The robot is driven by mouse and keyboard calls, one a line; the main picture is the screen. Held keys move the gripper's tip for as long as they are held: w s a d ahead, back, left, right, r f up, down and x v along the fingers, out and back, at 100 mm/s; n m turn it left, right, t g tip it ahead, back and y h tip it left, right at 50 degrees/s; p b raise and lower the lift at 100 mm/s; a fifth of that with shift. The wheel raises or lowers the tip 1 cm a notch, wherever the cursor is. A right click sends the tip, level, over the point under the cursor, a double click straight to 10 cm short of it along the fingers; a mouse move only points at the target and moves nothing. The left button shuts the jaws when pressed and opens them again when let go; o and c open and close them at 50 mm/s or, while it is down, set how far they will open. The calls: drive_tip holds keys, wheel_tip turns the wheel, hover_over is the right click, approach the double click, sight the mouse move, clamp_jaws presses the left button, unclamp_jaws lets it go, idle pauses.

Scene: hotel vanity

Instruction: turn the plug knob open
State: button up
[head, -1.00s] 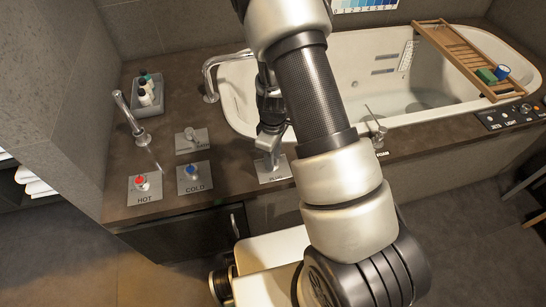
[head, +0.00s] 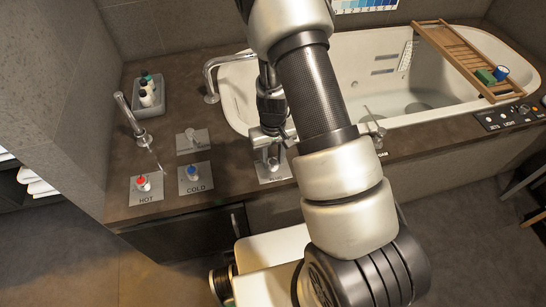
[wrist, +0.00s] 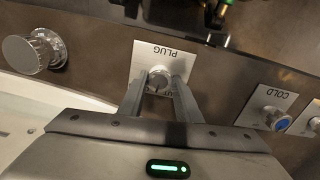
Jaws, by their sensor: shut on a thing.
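The plug knob (wrist: 158,80) is a round metal knob on a light plate (wrist: 150,58) marked PLUG, seen upside down in the wrist view. My gripper (wrist: 160,84) reaches over the plate, and its two fingers are shut on the knob, one on each side. In the head view, my gripper (head: 270,142) is over the plug plate (head: 270,178) at the tub's front left. My arm hides part of that area, and the knob's turn angle is hard to tell.
The COLD knob (head: 192,170) and HOT knob (head: 142,183) stand to the left on the counter. A lever plate (head: 193,140), a tap (head: 130,118) and a tray of bottles (head: 149,101) are behind them. The bathtub (head: 235,95) lies behind my gripper.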

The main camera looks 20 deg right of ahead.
sight(273, 162)
drive_tip(key=m+p, duration=0.1)
drive_tip(key=m, duration=0.5)
drive_tip(key=shift+m, duration=0.3)
idle(0.4)
drive_tip(key=o, duration=1.1)
drive_tip(key=shift+c, duration=0.2)
drive_tip(key=shift+r, duration=0.1)
wheel_tip(273, 162, up, 17)
drive_tip(key=p, duration=0.4)
drive_tip(key=shift+p, duration=0.35)
drive_tip(key=shift+r, duration=0.2)
